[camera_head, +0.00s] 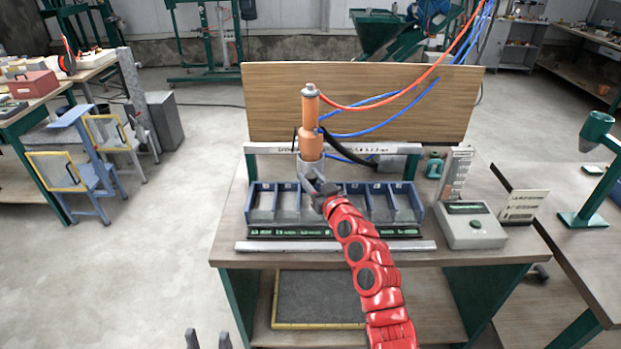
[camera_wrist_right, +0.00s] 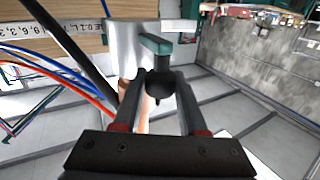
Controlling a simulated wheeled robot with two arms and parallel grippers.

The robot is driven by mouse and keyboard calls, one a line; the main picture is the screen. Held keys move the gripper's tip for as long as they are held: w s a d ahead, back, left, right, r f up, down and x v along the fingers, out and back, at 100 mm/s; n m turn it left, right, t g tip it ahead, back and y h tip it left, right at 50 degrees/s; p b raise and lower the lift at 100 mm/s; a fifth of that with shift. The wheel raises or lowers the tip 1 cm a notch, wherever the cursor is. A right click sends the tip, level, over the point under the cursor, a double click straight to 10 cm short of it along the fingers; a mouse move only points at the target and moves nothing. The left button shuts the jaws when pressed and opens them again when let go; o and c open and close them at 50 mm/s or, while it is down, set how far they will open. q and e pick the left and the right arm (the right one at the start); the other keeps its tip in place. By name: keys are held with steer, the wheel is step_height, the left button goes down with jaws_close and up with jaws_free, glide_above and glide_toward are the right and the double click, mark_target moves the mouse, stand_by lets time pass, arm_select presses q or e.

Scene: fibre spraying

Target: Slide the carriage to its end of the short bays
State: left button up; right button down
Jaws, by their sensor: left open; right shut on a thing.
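The carriage (camera_head: 309,165) is a grey mount carrying an upright orange cylinder (camera_head: 311,115), over the left half of the blue row of bays (camera_head: 407,200). My right gripper (camera_head: 319,190) comes in from the front and is shut on the carriage at its lower front. In the right wrist view the fingers (camera_wrist_right: 158,85) close around a dark rounded knob (camera_wrist_right: 160,92); the exact contact is partly hidden by the fingers. My left gripper (camera_head: 207,340) shows only its fingertips at the bottom edge, apart and empty, away from the bench.
A rear rail (camera_head: 270,148) and a front rail (camera_head: 260,246) run along the bench (camera_head: 232,220). Orange and blue hoses (camera_head: 400,95) run from the cylinder to the upper right. A grey box (camera_head: 470,225) and a scale plate (camera_head: 457,172) stand right of the bays.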

steer(key=shift+f, duration=0.1)
steer(key=shift+d+f+b, duration=0.1)
steer(key=shift+d+b, duration=0.45)
steer(key=shift+b, duration=0.2)
steer(key=d+b, duration=2)
steer(key=d, duration=0.1)
steer(key=shift+d+b, duration=0.25)
steer(key=shift+b, duration=0.05)
steer(key=shift+c, duration=2.3)
jaws_free()
steer(key=shift+s, duration=0.1)
